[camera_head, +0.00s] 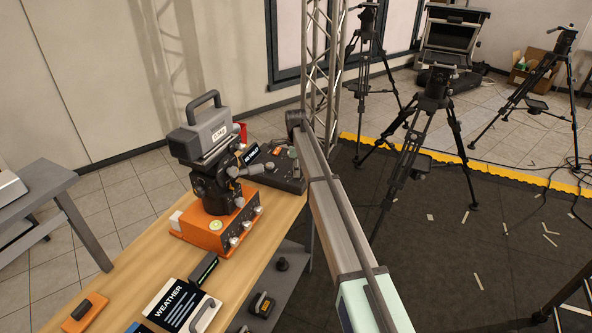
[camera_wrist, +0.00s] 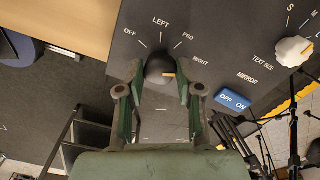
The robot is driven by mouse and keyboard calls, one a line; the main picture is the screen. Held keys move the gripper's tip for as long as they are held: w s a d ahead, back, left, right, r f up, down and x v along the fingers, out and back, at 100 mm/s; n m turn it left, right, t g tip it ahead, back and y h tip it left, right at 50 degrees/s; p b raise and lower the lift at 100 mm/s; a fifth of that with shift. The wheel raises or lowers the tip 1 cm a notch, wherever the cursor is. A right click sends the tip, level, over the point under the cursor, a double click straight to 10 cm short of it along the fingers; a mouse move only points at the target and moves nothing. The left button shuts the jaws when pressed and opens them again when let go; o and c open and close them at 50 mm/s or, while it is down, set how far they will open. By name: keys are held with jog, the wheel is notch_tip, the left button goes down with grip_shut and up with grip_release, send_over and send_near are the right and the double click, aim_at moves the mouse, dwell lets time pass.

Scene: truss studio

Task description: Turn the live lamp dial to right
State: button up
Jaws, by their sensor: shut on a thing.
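In the wrist view a dark panel (camera_wrist: 222,28) carries a dark dial (camera_wrist: 158,65) with an orange pointer mark. The labels around it read OFF, LEFT, PRO and RIGHT. The orange mark faces the right side of the dial, toward the RIGHT label; its exact alignment is hard to tell. My gripper (camera_wrist: 160,80) has its two dark green fingers closed on the dial's sides. In the head view my arm crosses the middle, and I cannot make out the gripper or the dial.
Beside the dial are a blue OFF/ON switch (camera_wrist: 232,100) and a white TEXT SIZE knob (camera_wrist: 293,50). In the head view, a wooden table (camera_head: 145,270) holds an orange box (camera_head: 205,240), a dark console (camera_head: 287,184) and a WEATHER card (camera_head: 172,303). Tripods (camera_head: 430,115) stand at right.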

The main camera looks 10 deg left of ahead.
jog(key=shift+f, duration=0.1)
dwell(0.3)
jog(key=o, duration=1.2)
jog(key=shift+c, duration=0.2)
notch_tip(320, 180, up, 12)
